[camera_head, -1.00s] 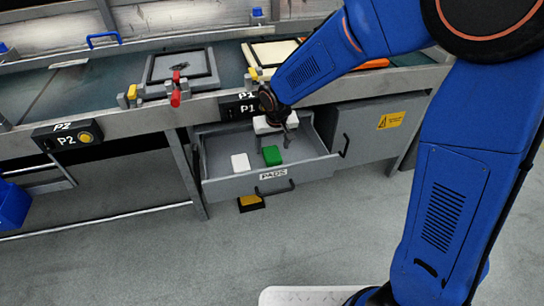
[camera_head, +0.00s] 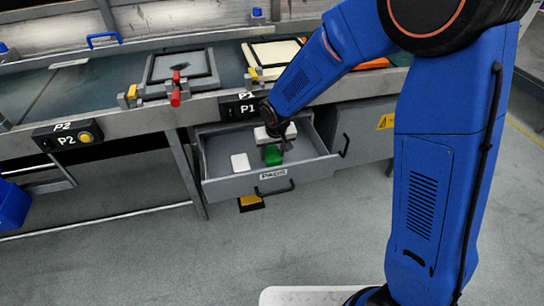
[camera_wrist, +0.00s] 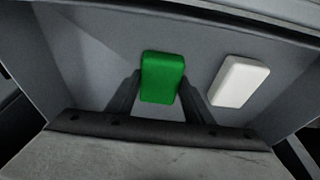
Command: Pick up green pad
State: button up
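The green pad (camera_head: 273,155) lies in the open drawer labelled PADS (camera_head: 228,185). In the wrist view the green pad (camera_wrist: 162,77) sits between the two fingers of my gripper (camera_wrist: 158,90). The fingers stand open, one on each side, with a narrow gap visible near the pad's lower part. In the head view my gripper (camera_head: 274,148) is low in the drawer, just over and behind the pad, and partly hides it.
A white pad (camera_head: 240,162) lies left of the green pad in the drawer; it shows on the right in the wrist view (camera_wrist: 239,81). The workbench (camera_head: 120,117) overhangs behind, with fixtures on top.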

aim_at(273, 155)
jog(key=c, duration=0.5)
jog(key=shift+r, duration=0.1)
jog(key=shift+s+r, duration=0.15)
jog(key=shift+r, duration=0.1)
notch_tip(273, 155, up, 11)
jog(key=s+d, duration=0.1)
jog(key=s, duration=0.5)
jog(key=s+d, duration=0.2)
jog(key=s, duration=0.4)
jog(key=s+d, duration=0.2)
jog(key=s, duration=0.5)
jog(key=shift+d+f, duration=0.1)
jog(key=shift+d, duration=0.15)
jog(key=shift+o, duration=1)
